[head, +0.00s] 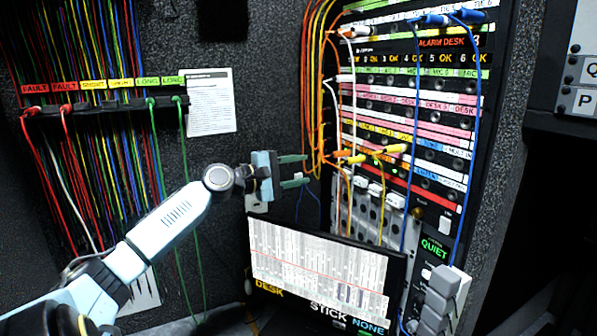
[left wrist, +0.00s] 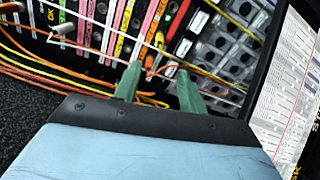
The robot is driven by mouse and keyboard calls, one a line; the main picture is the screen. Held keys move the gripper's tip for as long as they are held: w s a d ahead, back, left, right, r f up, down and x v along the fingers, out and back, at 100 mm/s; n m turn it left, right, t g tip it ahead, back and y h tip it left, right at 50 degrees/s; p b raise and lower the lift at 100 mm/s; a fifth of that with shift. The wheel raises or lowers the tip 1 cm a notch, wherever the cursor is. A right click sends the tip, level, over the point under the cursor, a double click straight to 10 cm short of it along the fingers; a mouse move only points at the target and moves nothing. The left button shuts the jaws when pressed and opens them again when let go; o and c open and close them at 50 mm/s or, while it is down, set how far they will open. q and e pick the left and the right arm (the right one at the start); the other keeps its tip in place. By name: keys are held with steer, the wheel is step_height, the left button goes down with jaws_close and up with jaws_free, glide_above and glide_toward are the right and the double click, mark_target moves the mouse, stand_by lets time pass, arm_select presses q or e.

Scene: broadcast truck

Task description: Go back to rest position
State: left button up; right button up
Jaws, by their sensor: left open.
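My left gripper (head: 300,171) is open, its two green fingers apart, just left of the patch rack (head: 432,140). In the left wrist view the fingers (left wrist: 158,78) point toward the rack's labelled rows, with orange and yellow cables around and behind the tips. I see nothing held between the fingers; whether they touch a cable I cannot tell. My left arm reaches in from the lower left.
A bundle of orange cables (head: 312,80) hangs beside the gripper. A screen (head: 318,268) stands below it. Coloured cables hang from a labelled holder (head: 100,108) at the left. A paper sheet (head: 210,102) is on the dark wall.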

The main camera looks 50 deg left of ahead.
arm_select(q)
steer(key=s+d+f+m+g, duration=0.3)
steer(key=d+f+m, duration=0.1)
steer(key=d+f, duration=0.4)
steer(key=s+d+f+m+g+h, duration=0.1)
steer(key=s+d+f+m+g, duration=0.4)
steer(key=f, duration=0.6)
steer(key=s+d+f+m+g, duration=0.1)
steer(key=s+d+f+m, duration=0.1)
steer(key=d+f, duration=0.65)
steer(key=s+d+f+m+g+y, duration=0.3)
steer(key=s+d+f+m, duration=0.15)
steer(key=s, duration=0.55)
steer(key=s+d+f+m+g+y, duration=0.2)
steer(key=s+d+f+m+y, duration=0.3)
steer(key=s, duration=0.6)
step_height(320, 180, down, 23)
steer(key=s+d+n+g+h+b, duration=0.1)
steer(key=h+b, duration=0.1)
steer(key=s+a+f+g+b, duration=0.1)
steer(key=s+a+f, duration=0.2)
steer(key=s+f, duration=1.4)
steer(key=shift+f+b, duration=0.4)
steer(key=shift+f, duration=0.05)
